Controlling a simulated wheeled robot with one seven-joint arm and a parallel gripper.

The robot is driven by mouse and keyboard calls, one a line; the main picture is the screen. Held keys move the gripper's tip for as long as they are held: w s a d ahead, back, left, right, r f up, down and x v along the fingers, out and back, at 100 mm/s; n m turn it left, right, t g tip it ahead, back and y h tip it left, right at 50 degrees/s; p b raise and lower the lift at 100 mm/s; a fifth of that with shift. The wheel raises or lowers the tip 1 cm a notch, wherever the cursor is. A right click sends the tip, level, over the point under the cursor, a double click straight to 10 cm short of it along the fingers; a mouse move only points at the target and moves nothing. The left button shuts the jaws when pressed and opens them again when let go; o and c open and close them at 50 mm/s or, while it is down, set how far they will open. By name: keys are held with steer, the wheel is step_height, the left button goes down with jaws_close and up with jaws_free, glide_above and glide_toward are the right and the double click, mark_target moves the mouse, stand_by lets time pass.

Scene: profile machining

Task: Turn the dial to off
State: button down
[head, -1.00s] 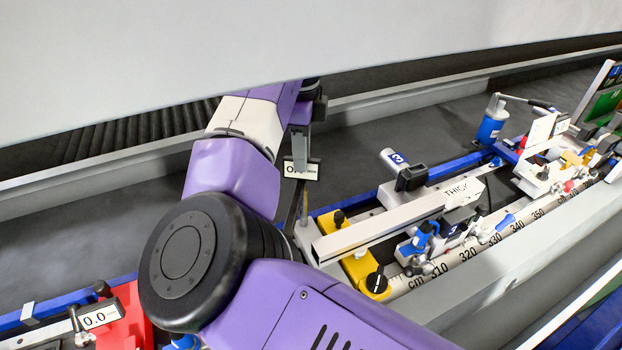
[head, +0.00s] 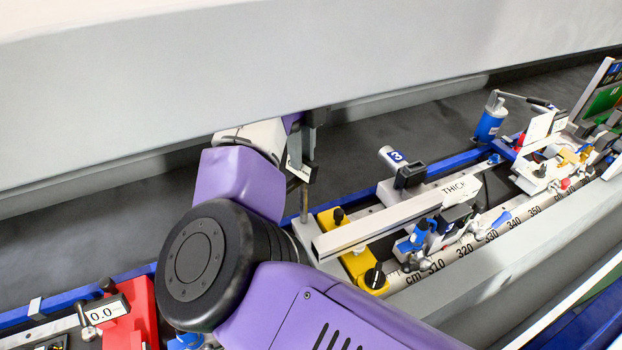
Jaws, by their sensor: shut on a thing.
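A black round knob with a white mark (head: 374,278), dial-like, sits on the near end of the yellow block (head: 352,262). A second black knob (head: 338,215) stands at the block's far end. I cannot tell for certain which one is the task's dial. My gripper (head: 308,168) is beyond the yellow block and up to its left, mostly hidden by my arm and seen from behind. It is shut on a thin upright instrument with a small white display (head: 299,171), turned nearly edge-on. A thin rod reaches down below it. The gripper is apart from the marked knob.
A large grey panel (head: 300,60) covers the top. A long grey profile (head: 375,226) lies across the yellow block, beside a cm scale (head: 465,252) and clamps. A red block (head: 135,310) with a 0.0 display is lower left. A blue cylinder (head: 491,122) stands at right.

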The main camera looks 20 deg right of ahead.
stand_by(0.3)
steer(key=m, duration=0.4)
steer(key=c, duration=1.3)
jaws_free()
steer(key=shift+r+p, duration=0.55)
steer(key=shift+r, duration=2.95)
